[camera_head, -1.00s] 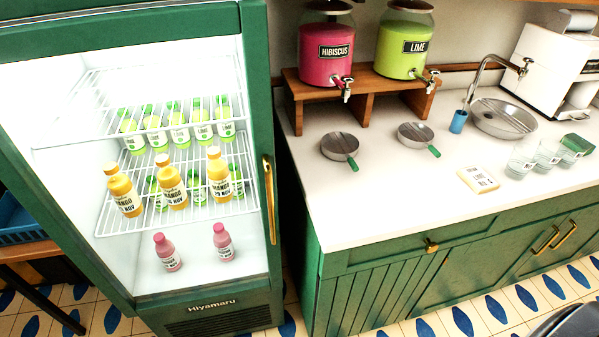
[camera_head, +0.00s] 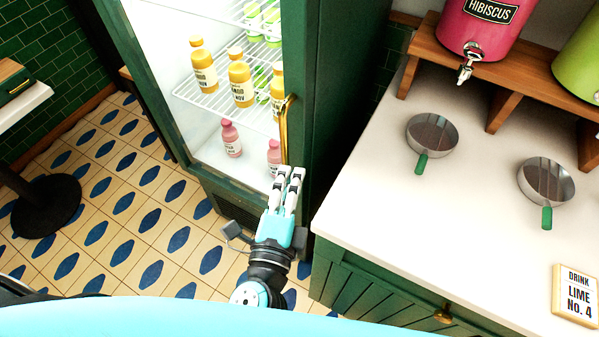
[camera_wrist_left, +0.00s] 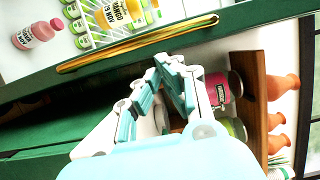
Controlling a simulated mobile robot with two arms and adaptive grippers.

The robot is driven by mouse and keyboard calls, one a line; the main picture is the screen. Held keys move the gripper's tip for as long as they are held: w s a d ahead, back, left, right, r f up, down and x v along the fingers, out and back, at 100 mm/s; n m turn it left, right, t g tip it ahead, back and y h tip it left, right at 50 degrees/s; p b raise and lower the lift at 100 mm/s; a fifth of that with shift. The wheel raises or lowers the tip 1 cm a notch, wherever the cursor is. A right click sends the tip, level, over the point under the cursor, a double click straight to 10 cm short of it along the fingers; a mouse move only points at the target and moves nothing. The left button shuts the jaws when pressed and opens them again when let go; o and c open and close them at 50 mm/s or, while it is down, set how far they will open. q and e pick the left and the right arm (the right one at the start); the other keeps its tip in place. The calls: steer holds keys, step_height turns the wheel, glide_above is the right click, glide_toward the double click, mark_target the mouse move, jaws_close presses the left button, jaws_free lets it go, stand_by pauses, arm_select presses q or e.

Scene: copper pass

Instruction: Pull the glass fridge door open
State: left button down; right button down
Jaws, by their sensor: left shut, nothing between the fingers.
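The green-framed glass fridge door (camera_head: 242,200) appears shut in the head view, with bottles showing behind the glass. Its brass vertical handle (camera_head: 284,125) is on the door's right edge. My left gripper (camera_head: 290,172) is at the lower end of the handle, with its fingers pointing up toward it. In the left wrist view the handle (camera_wrist_left: 130,45) runs across the top, beyond the fingertips of the left gripper (camera_wrist_left: 168,66). The fingers are shut and empty, beside the handle and not around it. I cannot tell whether they touch it. My right gripper is not in view.
A white-topped counter (camera_head: 390,215) stands close on the right, with two small pans (camera_head: 432,135) (camera_head: 545,183) and a drink sign (camera_head: 575,295) on it. A black table base (camera_head: 40,205) is at the left. The tiled floor (camera_head: 130,230) before the fridge is clear.

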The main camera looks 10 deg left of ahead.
mark_target(304, 134)
arm_select(q)
steer(key=w, duration=0.2)
steer(key=w+p, duration=0.1)
steer(key=w, duration=0.3)
steer(key=shift+d+r+p, duration=0.1)
steer(key=shift+d+p, duration=0.2)
steer(key=shift+p, duration=0.1)
steer(key=shift+w, duration=0.7)
steer(key=shift+s+f, duration=0.1)
steer(key=shift+f, duration=0.1)
